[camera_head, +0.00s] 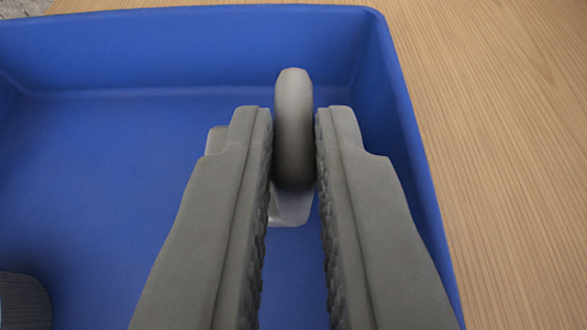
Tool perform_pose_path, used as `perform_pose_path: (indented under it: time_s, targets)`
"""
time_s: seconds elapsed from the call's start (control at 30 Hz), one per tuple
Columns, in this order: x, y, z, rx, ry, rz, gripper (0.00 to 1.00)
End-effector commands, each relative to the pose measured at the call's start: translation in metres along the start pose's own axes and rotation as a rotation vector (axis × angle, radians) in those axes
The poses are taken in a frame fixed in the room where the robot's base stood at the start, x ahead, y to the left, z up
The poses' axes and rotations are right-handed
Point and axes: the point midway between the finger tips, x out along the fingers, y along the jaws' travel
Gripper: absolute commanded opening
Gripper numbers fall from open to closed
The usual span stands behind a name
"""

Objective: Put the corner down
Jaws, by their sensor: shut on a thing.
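My gripper (294,135) reaches into the right part of a blue bin, and its two grey fingers are shut on a smooth light-grey rounded piece, which I take to be the corner (293,115). The piece stands upright between the fingertips, and its top sticks out beyond them. A paler flat part (291,207) shows below it between the fingers. Another bit of pale grey shows just left of the left finger. The fingers hide much of the piece, and I cannot tell whether it touches the bin floor.
The blue bin (130,45) has raised walls at the back and right, close to my gripper. Its floor to the left is mostly clear. A dark rounded thing (22,302) is at the lower left. A wooden surface (500,130) lies outside the bin at right.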

Motion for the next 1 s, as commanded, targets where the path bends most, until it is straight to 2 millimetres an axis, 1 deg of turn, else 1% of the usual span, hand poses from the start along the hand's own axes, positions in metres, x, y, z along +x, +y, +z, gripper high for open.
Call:
perform_pose_path:
  time_s: [0.6, 0.63, 0.73, 1.0]
  targets:
    - [0.004, 0.0, 0.011, -0.001, 0.0, 0.0, 0.0]
    - [0.004, 0.0, 0.011, -0.001, 0.0, 0.0, 0.14]
    - [0.004, 0.0, 0.011, -0.001, 0.0, 0.0, 0.34]
    - [0.004, 0.0, 0.011, -0.001, 0.0, 0.0, 0.34]
